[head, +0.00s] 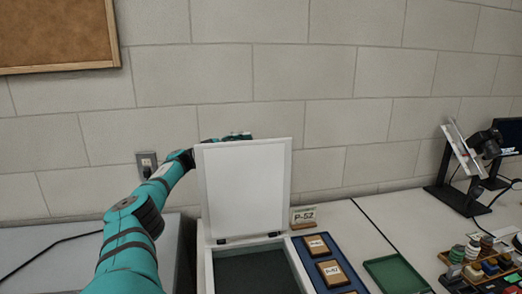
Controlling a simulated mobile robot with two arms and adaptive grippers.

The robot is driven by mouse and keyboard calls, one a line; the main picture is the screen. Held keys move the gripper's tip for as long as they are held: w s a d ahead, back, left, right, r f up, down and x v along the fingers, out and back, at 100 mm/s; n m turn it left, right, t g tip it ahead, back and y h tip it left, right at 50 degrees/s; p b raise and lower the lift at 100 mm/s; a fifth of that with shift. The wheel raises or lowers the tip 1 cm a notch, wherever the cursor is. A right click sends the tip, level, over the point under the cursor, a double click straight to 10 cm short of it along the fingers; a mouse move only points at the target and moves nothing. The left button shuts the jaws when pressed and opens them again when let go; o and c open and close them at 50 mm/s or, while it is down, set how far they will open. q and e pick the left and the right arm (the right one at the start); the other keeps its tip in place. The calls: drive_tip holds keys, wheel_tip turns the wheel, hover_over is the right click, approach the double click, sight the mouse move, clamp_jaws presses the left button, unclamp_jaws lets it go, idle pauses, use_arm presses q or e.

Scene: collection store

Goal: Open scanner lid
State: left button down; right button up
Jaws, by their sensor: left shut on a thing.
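The scanner (264,267) is white with a dark glass bed and stands on the table at the bottom centre of the head view. Its lid (244,187) is raised and stands nearly upright at the hinges, its white inner face towards me. My left arm reaches in from the left, and my left gripper (237,136) is at the lid's top edge, partly hidden behind it. It is shut on the lid. The fingertips show only in small part. My right gripper is not in view.
A block wall (330,80) closes the back.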

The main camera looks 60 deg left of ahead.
use_arm(q)
drive_tip(key=shift+w+a+f, duration=0.15)
drive_tip(key=shift+a+f, duration=0.05)
drive_tip(key=shift+a, duration=0.05)
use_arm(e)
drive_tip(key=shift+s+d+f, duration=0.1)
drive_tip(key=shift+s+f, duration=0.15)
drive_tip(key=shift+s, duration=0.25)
